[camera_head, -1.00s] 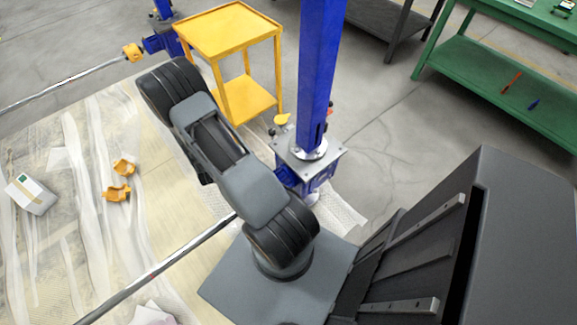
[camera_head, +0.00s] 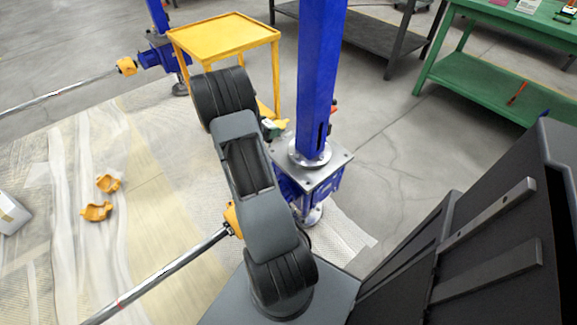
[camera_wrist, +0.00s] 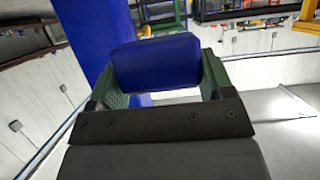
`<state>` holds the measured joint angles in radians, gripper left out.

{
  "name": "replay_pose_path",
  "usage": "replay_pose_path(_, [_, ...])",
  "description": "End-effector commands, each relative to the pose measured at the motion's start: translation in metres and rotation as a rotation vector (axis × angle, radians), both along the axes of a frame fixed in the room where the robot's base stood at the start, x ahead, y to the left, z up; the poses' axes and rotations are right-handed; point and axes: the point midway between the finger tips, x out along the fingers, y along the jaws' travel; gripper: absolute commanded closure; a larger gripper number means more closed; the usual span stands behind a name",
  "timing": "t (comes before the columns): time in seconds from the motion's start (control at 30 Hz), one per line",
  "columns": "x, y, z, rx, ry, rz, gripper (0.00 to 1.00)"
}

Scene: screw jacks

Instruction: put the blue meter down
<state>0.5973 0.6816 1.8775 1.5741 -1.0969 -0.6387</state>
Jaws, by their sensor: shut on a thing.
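The blue meter (camera_wrist: 155,65) fills the middle of the wrist view, a rounded blue block seen from close by. My gripper (camera_wrist: 157,80) is shut on it, with a green finger at each side. The meter is held up, and I see no surface touching it from below. In the head view my dark arm hides most of the gripper and the meter. A small green part beside the arm (camera_head: 272,127) may be a piece of my gripper, but I cannot tell for sure.
A blue screw jack column (camera_head: 320,75) stands right of my arm, on a blue gearbox. A yellow cart (camera_head: 225,35) stands behind. A green workbench (camera_head: 490,75) is at the right. Orange coupling pieces (camera_head: 97,211) lie on the plastic-covered floor at left. A steel shaft (camera_head: 165,275) runs low.

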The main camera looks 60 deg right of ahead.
Motion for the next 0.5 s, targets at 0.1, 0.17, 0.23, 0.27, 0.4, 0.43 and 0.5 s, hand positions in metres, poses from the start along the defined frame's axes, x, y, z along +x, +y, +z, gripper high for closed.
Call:
replay_pose_path(0.1, [-0.032, 0.006, -0.018, 0.002, 0.002, -0.001, 0.58])
replay_pose_path(0.17, [-0.046, 0.008, -0.025, 0.001, 0.002, -0.001, 0.58])
replay_pose_path(0.23, [-0.058, 0.011, -0.037, 0.001, 0.003, -0.001, 0.58])
replay_pose_path(0.27, [-0.062, 0.011, -0.043, 0.001, 0.004, 0.001, 0.58])
replay_pose_path(0.4, [-0.077, 0.014, -0.061, 0.001, 0.002, 0.001, 0.58])
replay_pose_path(0.43, [-0.08, 0.015, -0.063, 0.0, 0.002, 0.002, 0.58])
replay_pose_path(0.5, [-0.084, 0.015, -0.068, 0.0, 0.001, 0.002, 0.58])
